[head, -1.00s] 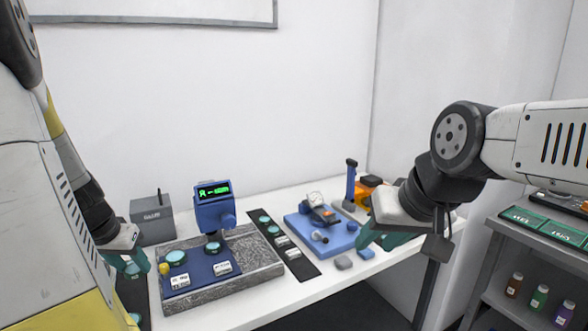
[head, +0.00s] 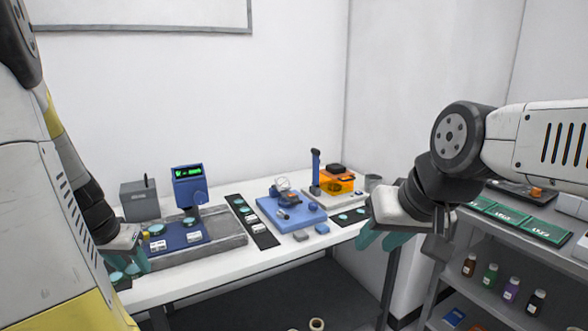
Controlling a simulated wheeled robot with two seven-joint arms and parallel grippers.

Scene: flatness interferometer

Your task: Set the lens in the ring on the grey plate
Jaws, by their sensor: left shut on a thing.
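My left gripper (head: 138,262) is at the left, beside the front left of the bench. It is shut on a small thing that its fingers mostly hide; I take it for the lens. My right gripper (head: 384,241) is in front of the bench's right end, its teal fingers apart, with nothing seen between them. A light grey plate (head: 318,194) lies at the back right of the bench under an orange unit (head: 338,181) and a blue post (head: 315,168). I cannot make out the ring on it from here.
A stone slab (head: 228,238) bears a blue plate with a blue display unit (head: 188,184). A black strip (head: 262,236) with discs, a blue base (head: 270,210) with a dial and small blocks stand between. A shelf (head: 480,232) with bottles is at the right.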

